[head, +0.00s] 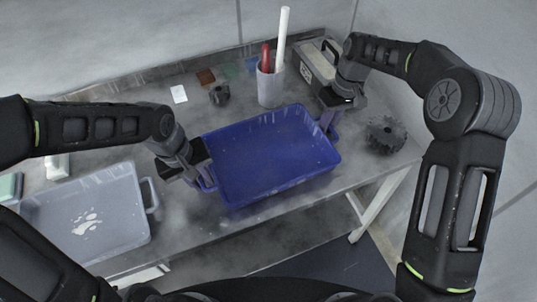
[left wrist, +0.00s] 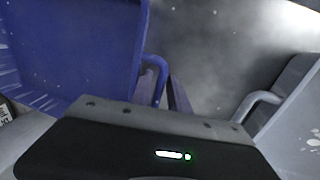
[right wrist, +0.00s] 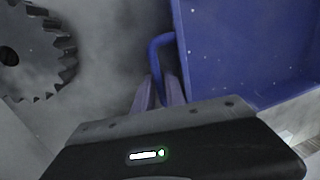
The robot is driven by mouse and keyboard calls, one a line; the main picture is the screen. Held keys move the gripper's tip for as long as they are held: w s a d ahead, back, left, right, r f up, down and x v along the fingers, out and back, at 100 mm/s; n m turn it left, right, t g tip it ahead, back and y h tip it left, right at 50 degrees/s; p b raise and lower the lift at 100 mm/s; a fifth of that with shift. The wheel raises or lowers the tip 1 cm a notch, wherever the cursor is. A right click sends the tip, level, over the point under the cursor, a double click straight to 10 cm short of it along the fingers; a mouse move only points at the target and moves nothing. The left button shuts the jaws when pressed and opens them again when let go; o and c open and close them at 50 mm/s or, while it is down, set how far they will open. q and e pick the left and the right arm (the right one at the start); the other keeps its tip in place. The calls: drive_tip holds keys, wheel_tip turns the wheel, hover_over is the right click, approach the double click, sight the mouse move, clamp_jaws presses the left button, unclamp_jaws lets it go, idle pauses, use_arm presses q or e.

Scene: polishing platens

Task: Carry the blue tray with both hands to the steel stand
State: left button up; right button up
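The blue tray (head: 270,158) is an empty, shallow rectangular tray with a handle at each end, over the middle of the grey bench. I cannot tell whether its bottom touches the bench. My left gripper (head: 203,180) is at its left end, with the fingers (left wrist: 168,92) closed around the blue handle (left wrist: 154,66). My right gripper (head: 332,122) is at its right end, with the fingers (right wrist: 159,92) closed around the other handle (right wrist: 158,45). I cannot make out a separate steel stand.
A grey tray (head: 60,222) with white patches lies left of the blue tray, its handle close to my left gripper. A dark gear (head: 385,136) lies to the right.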

use_arm(q)
drive_tip(key=shift+c, duration=0.4)
use_arm(e)
drive_tip(key=shift+c, duration=0.4)
use_arm(q)
clamp_jaws()
use_arm(e)
clamp_jaws()
idle(0.4)
